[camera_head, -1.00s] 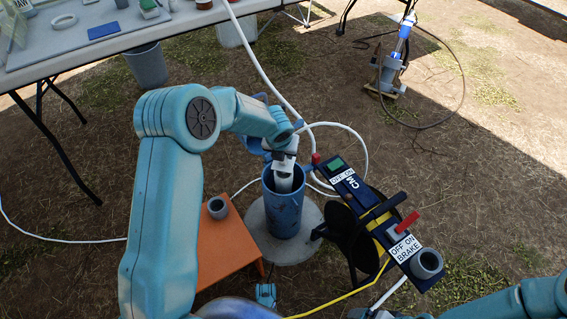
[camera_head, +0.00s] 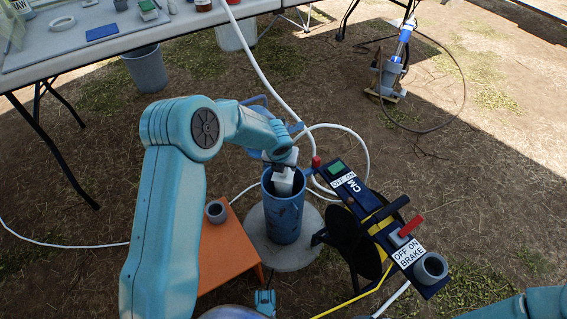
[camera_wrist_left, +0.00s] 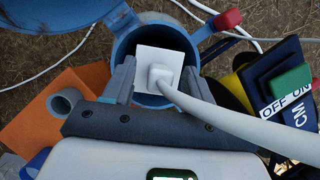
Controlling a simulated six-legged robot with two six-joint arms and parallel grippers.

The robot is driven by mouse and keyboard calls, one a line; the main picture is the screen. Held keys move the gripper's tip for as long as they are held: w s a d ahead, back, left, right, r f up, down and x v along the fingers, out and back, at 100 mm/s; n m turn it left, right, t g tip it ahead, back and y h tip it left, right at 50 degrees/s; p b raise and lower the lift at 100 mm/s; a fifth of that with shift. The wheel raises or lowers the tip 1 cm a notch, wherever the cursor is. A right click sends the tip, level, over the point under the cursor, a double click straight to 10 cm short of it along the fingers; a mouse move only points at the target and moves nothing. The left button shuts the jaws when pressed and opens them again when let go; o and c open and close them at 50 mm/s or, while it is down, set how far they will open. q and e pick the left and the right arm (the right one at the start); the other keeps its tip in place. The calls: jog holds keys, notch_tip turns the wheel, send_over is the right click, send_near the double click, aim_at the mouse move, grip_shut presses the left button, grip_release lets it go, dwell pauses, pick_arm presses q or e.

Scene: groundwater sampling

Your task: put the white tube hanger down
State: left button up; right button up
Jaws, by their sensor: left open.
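The white tube hanger (camera_head: 283,184) is a square white block at the mouth of the blue well pipe (camera_head: 284,216). In the left wrist view the hanger (camera_wrist_left: 150,58) lies over the pipe's opening, with the white tube (camera_wrist_left: 225,122) coming out of its top and running right. I cannot tell whether it rests fully on the rim. My left gripper (camera_wrist_left: 158,74) is open, with one finger on either side of the hanger and gaps visible. In the head view it is just above the pipe. My right arm shows only at the bottom right corner; its gripper is out of view.
A dark blue control panel (camera_head: 375,222) with a red lever and reel stands right of the pipe. An orange stand (camera_head: 226,252) with a grey cup (camera_head: 216,211) is at left. A white hose (camera_head: 366,155) loops behind the pipe. A table (camera_head: 110,50) stands at the back left.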

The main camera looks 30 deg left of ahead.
pick_arm(q)
jog(key=p+v, duration=0.4)
jog(key=v, duration=0.8)
jog(key=s+d+f+n+g+h, duration=0.2)
jog(key=s+d+f+n+h, duration=0.3)
jog(key=s+d+f+n, duration=0.85)
jog(key=s+d+f+n+g, duration=0.1)
jog(key=s+f+n, duration=0.1)
jog(key=s+n, duration=0.4)
jog(key=s+d+f+n, duration=0.1)
jog(key=s+n, duration=0.5)
jog(key=n, duration=1)
jog(key=shift+s+f+g, duration=0.25)
jog(key=shift+f+g, duration=0.15)
jog(key=shift+f, duration=0.1)
